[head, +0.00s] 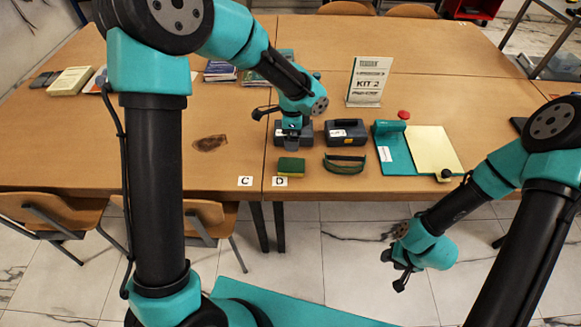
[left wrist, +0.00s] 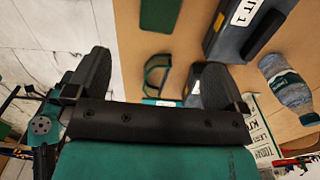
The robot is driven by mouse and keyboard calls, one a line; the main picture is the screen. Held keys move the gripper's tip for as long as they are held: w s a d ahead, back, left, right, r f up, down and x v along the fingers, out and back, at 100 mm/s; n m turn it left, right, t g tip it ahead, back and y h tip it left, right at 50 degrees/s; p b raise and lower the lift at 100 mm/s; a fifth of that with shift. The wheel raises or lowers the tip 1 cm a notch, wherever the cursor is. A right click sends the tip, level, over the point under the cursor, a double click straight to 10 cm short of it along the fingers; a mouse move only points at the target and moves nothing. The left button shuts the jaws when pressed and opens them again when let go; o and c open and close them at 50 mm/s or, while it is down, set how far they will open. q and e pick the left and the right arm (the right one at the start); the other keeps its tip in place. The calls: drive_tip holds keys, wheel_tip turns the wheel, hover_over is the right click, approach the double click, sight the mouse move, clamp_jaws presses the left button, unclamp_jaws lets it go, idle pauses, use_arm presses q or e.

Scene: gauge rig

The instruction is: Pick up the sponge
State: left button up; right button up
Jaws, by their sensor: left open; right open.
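The sponge (head: 291,167), green on top with a yellow side, lies flat near the table's front edge, beside the D label. In the left wrist view a green block (left wrist: 160,14), seemingly the sponge, is cut by the top edge. My left gripper (head: 292,143) hangs just behind the sponge in the head view, in front of a dark case. In the left wrist view its fingers (left wrist: 157,66) are spread with nothing held between them. My right gripper (head: 397,272) is open and empty, low in front of the table, away from the sponge.
A green-rimmed visor (head: 345,164) lies right of the sponge. Dark cases (head: 345,132) stand behind. A teal board with a cream pad (head: 432,150) is further right. A bottle (left wrist: 288,85) shows in the left wrist view. The table left of the C label is mostly clear.

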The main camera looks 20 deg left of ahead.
use_arm(q)
approach(291, 164)
drive_tip(key=f, duration=0.5)
drive_tip(key=shift+d+f, duration=0.1)
drive_tip(key=shift+d, duration=0.1)
drive_tip(key=shift+f, duration=0.1)
drive_tip(key=shift+a+f, duration=0.15)
drive_tip(key=shift+f, duration=2.4)
drive_tip(key=c, duration=1)
drive_tip(key=shift+r, duration=0.15)
